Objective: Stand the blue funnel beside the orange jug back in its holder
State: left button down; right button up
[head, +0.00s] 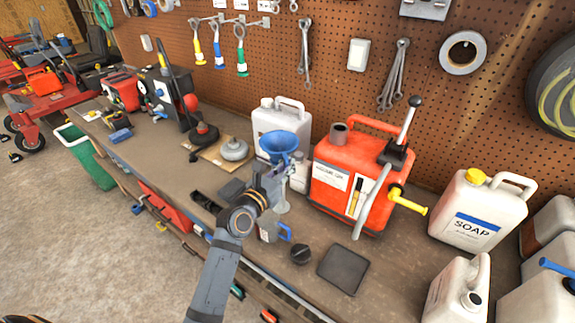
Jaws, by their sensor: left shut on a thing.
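The blue funnel (279,144) is upright with its wide mouth up, just left of the orange jug (333,200). My left gripper (276,178) reaches in from the front and is shut on the funnel just below its cone. My gripper hides much of the funnel's lower part. A pale narrow piece (282,206) shows below the gripper; I cannot tell whether it is the spout or part of the holder. I cannot clearly make out the holder or whether the funnel touches it. My right gripper is out of view.
A white jug (272,122) stands behind the funnel. A small blue-handled container (274,232), a black knob (300,254) and a dark flat pad (343,268) lie in front. A soap jug (480,212) stands at right. Some bench is bare between pad and soap jug.

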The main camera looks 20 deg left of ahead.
pick_arm(q)
jog(key=shift+f+b, duration=0.6)
jog(key=shift+f, duration=0.5)
jog(key=c, duration=1.3)
grip_release()
jog(key=shift+s, duration=0.1)
jog(key=v, duration=1.2)
jog(key=shift+r, duration=0.15)
